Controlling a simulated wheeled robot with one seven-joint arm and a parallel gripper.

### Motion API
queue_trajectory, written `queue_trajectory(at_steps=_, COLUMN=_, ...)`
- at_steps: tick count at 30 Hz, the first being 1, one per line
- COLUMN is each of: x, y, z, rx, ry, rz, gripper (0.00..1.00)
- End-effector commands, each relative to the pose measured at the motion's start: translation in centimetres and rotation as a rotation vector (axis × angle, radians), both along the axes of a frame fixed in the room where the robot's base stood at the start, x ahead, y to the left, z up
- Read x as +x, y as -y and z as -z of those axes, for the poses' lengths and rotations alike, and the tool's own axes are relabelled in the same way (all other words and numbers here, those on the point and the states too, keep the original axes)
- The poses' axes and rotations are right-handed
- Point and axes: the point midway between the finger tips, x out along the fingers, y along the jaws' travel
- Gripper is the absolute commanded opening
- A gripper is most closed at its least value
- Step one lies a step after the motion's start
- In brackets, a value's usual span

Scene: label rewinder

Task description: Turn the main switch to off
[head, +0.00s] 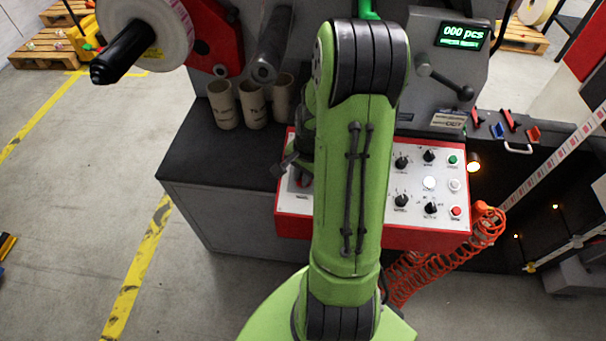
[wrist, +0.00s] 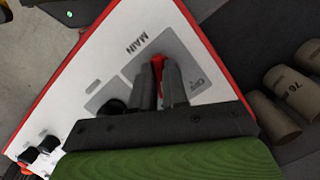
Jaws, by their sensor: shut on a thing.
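The control panel (head: 420,219) is white with a red edge. It also shows in the wrist view (wrist: 108,62). The main switch (wrist: 158,62) has a red handle on a grey plate marked MAIN, with small lettering by its right side that I cannot read surely. My gripper (wrist: 160,74) is shut on the red handle, one dark finger on each side. In the head view my gripper (head: 294,168) is at the panel's left end, partly behind my green arm. The fingers hide most of the handle.
Several black knobs (head: 401,162) and coloured buttons (head: 456,211) sit on the panel's right part. Cardboard cores (head: 253,104) stand on the dark top behind the panel's left side. A coiled orange hose (head: 435,265) hangs at the right.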

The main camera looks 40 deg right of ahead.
Motion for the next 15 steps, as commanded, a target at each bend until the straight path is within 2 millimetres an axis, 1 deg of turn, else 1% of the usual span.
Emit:
queue_trajectory(at_steps=8, x=0.01, y=-0.01, z=-0.03, rx=-0.004, ry=-0.005, rz=-0.021, gripper=0.00)
queue_trajectory(at_steps=15, x=0.05, y=-0.03, z=-0.04, rx=-0.022, ry=-0.028, rz=-0.130, gripper=0.00)
